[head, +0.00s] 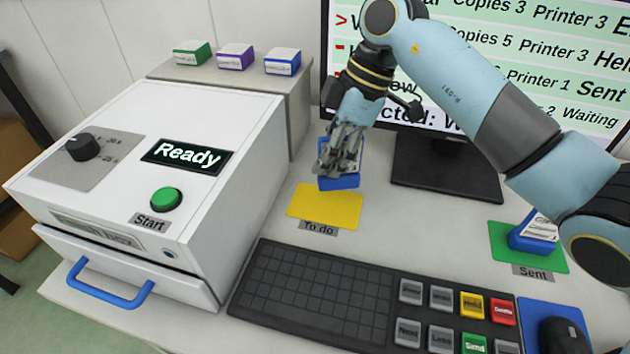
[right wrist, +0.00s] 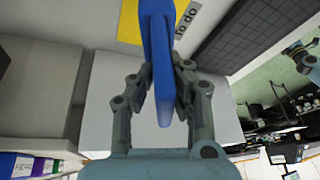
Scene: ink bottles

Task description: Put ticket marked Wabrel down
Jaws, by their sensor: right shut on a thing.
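My right gripper (head: 342,152) is shut on a blue ticket piece (head: 340,182) at the back edge of the yellow To do mat (head: 322,207). In the right wrist view the blue piece (right wrist: 158,50) stands edge-on between the two fingers (right wrist: 163,85), with the yellow mat (right wrist: 130,22) beyond it. No writing on the held piece shows, so I cannot read its mark. I cannot tell whether it touches the surface. Another blue piece with a white printed ticket (head: 541,229) stands on the green Sent mat (head: 500,243). My left gripper is not in view.
A white machine (head: 230,150) reading Ready stands left of the yellow mat. A keyboard (head: 315,295) lies in front, and a monitor (head: 480,45) stands behind. Green, purple and blue boxes (head: 235,56) sit on a grey shelf. Desk between the mats is clear.

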